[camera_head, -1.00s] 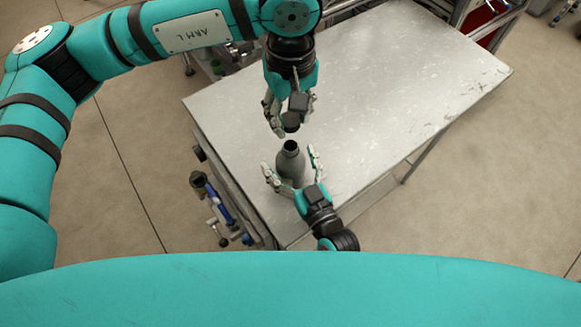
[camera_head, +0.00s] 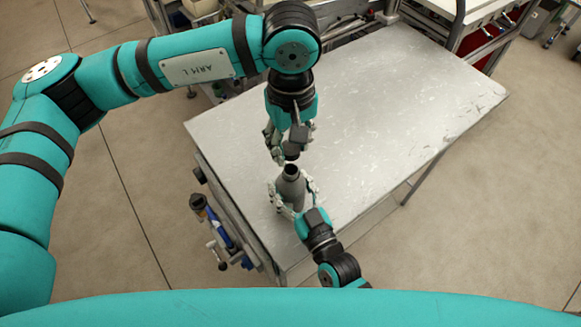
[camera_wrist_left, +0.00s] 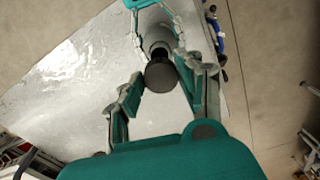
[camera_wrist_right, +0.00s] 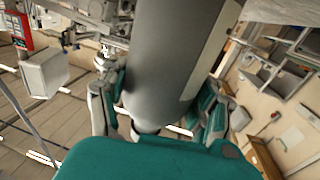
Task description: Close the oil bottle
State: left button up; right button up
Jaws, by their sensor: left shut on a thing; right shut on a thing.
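The oil bottle (camera_head: 291,187) is a grey bottle with a dark open neck, standing upright at the table's near left part. My right gripper (camera_head: 296,194) is shut around its body; the bottle fills the middle of the right wrist view (camera_wrist_right: 175,60). A dark round cap (camera_head: 291,152) is held by my left gripper (camera_head: 288,149), which points down above the bottle. The cap is apart from the neck in the head view. In the left wrist view the cap (camera_wrist_left: 160,77) sits between the fingers and partly hides the bottle (camera_wrist_left: 157,42).
The metal table (camera_head: 390,95) is bare to the right of the bottle. Tools with blue and dark parts (camera_head: 222,235) hang at its left side. Equipment carts (camera_head: 475,30) stand behind the table.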

aim_at(290, 169)
pick_arm(q)
jog(key=shift+f, duration=1.9)
jog(key=shift+f, duration=0.1)
jog(key=shift+f, duration=0.8)
jog(key=shift+f, duration=0.6)
jog(key=m, duration=1.5)
jog(key=shift+a, duration=0.1)
jog(key=m, duration=0.4)
